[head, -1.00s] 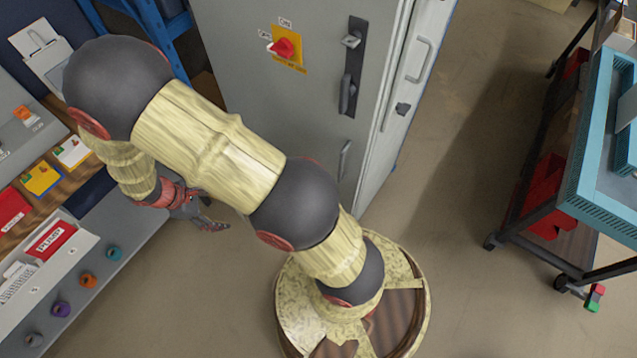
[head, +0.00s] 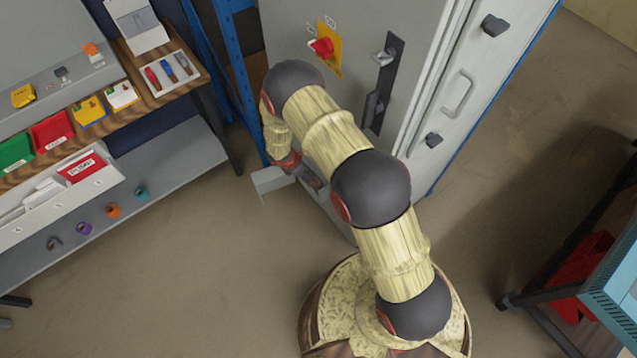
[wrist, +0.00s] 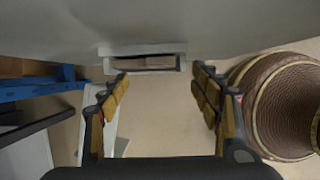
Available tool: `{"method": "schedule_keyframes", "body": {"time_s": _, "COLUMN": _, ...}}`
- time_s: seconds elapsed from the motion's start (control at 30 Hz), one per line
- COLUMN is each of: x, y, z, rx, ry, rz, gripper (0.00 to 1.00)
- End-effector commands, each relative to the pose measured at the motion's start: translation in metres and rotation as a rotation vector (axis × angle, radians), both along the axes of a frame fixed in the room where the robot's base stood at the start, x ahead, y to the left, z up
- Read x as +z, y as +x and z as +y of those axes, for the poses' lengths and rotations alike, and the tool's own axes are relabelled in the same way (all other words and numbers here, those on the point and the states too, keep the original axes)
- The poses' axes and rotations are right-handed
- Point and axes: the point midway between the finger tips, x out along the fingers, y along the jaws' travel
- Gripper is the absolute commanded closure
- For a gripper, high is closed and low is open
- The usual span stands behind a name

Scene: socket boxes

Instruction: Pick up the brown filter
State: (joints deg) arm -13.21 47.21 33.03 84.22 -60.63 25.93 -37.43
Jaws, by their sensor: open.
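A brownish block (wrist: 156,61), which looks like the brown filter, sits inside a pale open tray (wrist: 110,66) in the wrist view. The tray juts from the grey cabinet, and it also shows in the head view (head: 268,183), where its inside is hidden. My gripper (wrist: 161,84) is open and empty, its fingers spread left and right with the tray beyond the fingertips. In the head view my gripper (head: 312,178) is at the cabinet front beside the tray, partly hidden by my arm.
The grey cabinet (head: 340,105) has a red switch (head: 321,47) and handles. A workbench (head: 205,150) with bins stands at left, with several small coloured rings on its lower shelf. A blue rack post (head: 235,80) is close to the cabinet's left. A cart (head: 610,290) is at right.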

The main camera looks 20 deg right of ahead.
Motion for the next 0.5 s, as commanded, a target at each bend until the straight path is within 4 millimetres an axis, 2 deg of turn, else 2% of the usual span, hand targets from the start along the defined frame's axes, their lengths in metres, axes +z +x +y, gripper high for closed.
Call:
{"method": "schedule_keyframes", "body": {"time_s": 0.1, "x": -0.014, "y": 0.000, "z": -0.006, "rx": -0.001, "ry": -0.001, "rz": 0.003, "gripper": 0.36}}
{"method": "schedule_keyframes", "body": {"time_s": 0.37, "x": -0.034, "y": 0.003, "z": -0.013, "rx": -0.002, "ry": 0.000, "rz": 0.001, "gripper": 0.36}}
{"method": "schedule_keyframes", "body": {"time_s": 0.5, "x": -0.055, "y": 0.004, "z": -0.021, "rx": -0.004, "ry": 0.000, "rz": 0.003, "gripper": 0.36}}
